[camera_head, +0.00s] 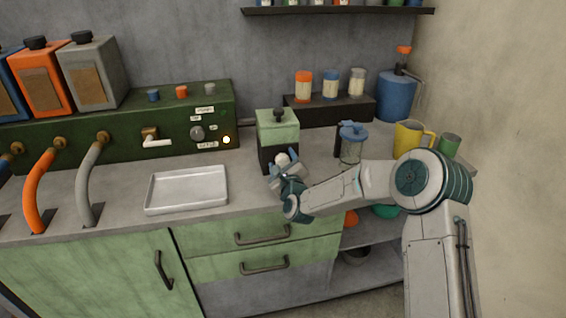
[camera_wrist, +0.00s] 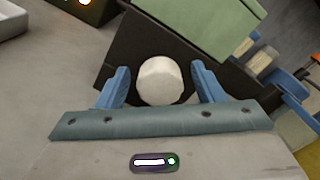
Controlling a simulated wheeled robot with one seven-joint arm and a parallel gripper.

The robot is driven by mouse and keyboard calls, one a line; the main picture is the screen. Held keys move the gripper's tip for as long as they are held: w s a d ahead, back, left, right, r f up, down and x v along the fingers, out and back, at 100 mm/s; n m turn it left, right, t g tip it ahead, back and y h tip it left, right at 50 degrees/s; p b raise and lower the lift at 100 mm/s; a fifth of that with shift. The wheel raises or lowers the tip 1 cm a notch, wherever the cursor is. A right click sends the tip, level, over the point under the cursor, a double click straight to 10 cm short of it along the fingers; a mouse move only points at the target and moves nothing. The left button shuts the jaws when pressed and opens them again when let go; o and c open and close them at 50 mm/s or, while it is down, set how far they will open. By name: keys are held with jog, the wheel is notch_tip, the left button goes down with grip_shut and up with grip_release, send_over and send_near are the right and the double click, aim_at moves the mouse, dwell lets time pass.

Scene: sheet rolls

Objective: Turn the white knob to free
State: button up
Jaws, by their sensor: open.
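The white knob (camera_head: 282,159) is on the front of a dark box with a green upper part (camera_head: 278,131), standing on the counter. In the wrist view the round white knob (camera_wrist: 160,81) sits between the two blue fingers of my gripper (camera_wrist: 160,88). The fingers are open, with a gap on each side of the knob. In the head view my gripper (camera_head: 281,170) is right at the box's front and partly covers the knob. No marking for the knob's position can be read.
A metal tray (camera_head: 187,190) lies left of the box. A green panel (camera_head: 190,125) with a grey knob, white lever and lit lamp stands behind it. A blue-lidded jar (camera_head: 352,146) and yellow mug (camera_head: 408,137) stand to the right, near my arm.

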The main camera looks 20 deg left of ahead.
jog(key=c, duration=1)
jog(key=shift+o, duration=0.2)
